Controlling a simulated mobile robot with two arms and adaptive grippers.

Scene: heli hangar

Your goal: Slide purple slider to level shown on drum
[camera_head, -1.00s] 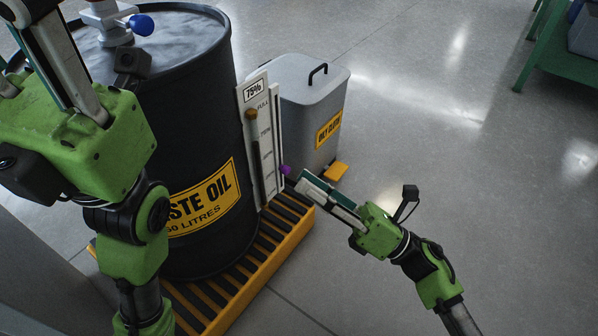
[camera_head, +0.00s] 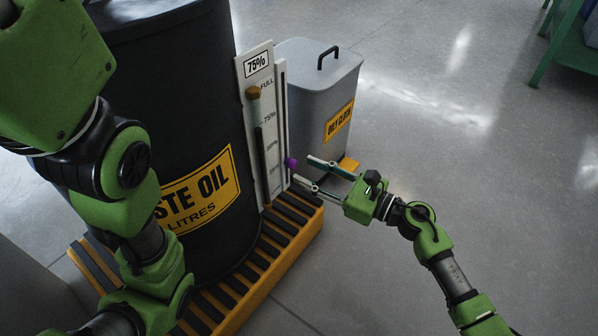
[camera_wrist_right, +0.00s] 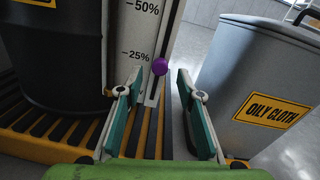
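The purple slider (camera_head: 291,163) is a small round knob on a narrow slot in the white gauge board (camera_head: 247,150). In the right wrist view the purple slider (camera_wrist_right: 159,66) sits near the 25% mark. My right gripper (camera_head: 302,170) is open just right of the knob. In the right wrist view, my right gripper (camera_wrist_right: 159,82) has its fingers spread to either side of the knob, with nothing held. My left gripper is out of the head view.
A brown knob (camera_head: 253,92) is on the board near FULL. The grey oily cloth bin (camera_head: 310,85) stands close behind the board, right of it. The drum stands on a yellow and black slatted pallet (camera_head: 240,305). The floor at right is open; a green bench (camera_head: 555,45) is far off.

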